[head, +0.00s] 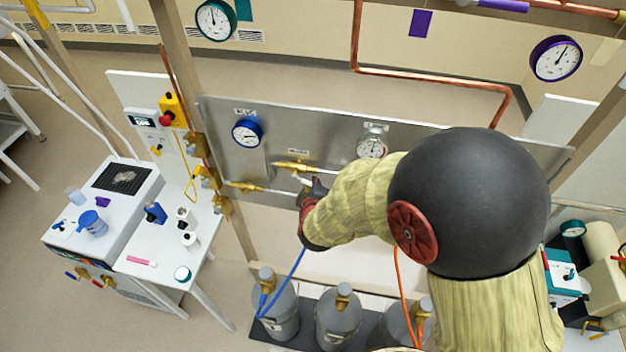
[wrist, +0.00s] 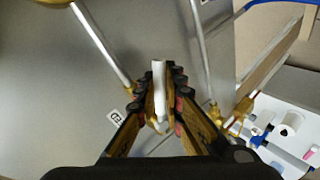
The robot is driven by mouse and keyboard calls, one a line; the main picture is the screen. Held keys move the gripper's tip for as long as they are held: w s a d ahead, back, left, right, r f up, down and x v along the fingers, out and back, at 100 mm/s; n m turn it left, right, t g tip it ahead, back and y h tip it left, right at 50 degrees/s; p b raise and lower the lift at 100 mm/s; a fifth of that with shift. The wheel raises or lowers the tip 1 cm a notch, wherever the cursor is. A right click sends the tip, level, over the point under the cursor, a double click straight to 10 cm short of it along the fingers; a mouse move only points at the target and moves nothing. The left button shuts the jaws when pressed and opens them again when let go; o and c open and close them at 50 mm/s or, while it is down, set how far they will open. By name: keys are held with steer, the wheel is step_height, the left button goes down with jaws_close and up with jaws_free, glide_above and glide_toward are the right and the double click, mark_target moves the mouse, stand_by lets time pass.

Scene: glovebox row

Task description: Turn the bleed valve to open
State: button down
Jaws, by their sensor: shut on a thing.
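The bleed valve's pale lever (wrist: 158,78) stands between my fingertips in the wrist view. In the head view the lever's light end (head: 301,179) shows just left of my gripper (head: 313,190). My gripper (wrist: 160,97) is shut on the lever, with a finger on each side of it. The valve's body is mostly hidden behind the fingers, and I cannot read the lever's position marks. A steel panel (head: 330,140) lies behind the valve.
Brass fittings (head: 292,166) with steel tubes run close to my gripper. A blue gauge (head: 247,132) and a white gauge (head: 371,147) are on the panel. Grey cylinders (head: 338,322) stand below with blue and orange hoses. A white cart (head: 100,215) stands at left.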

stand_by(0.5)
steer(key=c, duration=1.9)
jaws_free()
steer(key=v, duration=0.8)
steer(key=shift+c, duration=0.5)
